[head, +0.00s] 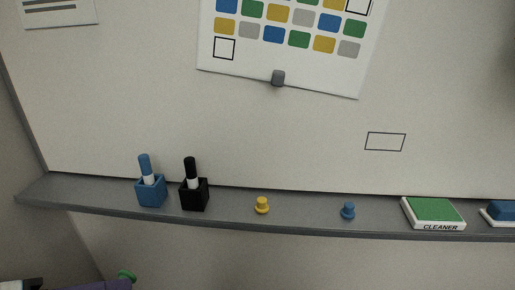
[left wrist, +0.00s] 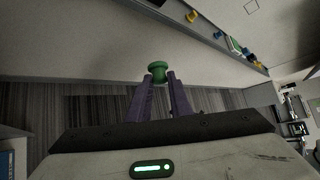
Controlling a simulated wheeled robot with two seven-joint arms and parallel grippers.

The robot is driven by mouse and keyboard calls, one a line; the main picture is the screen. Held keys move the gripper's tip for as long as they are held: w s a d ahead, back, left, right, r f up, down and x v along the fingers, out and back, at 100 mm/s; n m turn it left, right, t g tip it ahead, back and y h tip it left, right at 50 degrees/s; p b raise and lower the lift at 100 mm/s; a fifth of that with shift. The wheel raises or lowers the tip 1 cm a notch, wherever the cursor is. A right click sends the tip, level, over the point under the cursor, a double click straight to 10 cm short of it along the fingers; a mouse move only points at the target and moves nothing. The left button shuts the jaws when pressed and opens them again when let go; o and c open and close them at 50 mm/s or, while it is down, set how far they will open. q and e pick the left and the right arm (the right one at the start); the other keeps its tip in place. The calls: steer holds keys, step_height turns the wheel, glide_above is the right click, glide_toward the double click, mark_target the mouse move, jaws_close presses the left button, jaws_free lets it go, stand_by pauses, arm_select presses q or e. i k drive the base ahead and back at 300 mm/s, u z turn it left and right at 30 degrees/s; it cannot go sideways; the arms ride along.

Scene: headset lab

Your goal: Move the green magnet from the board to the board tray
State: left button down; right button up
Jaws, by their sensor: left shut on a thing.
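The green magnet (left wrist: 157,70) is held between the fingertips of my left gripper (left wrist: 160,80) in the left wrist view. In the head view the green magnet (head: 127,276) shows at the lower left, below and in front of the tray, with a purple part of my left gripper (head: 116,285) beside it. The board tray (head: 105,197) is the grey ledge along the bottom of the whiteboard (head: 330,120). The magnet is apart from both board and tray. My right gripper is not in view.
Gaps lie between the magnets. A chart (head: 290,65) hangs above.

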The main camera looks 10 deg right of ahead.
mark_target(305, 211)
steer(key=u, duration=0.85)
steer(key=k, duration=0.55)
steer(key=z, duration=0.75)
steer(key=i, duration=0.8)
steer(key=u, duration=0.05)
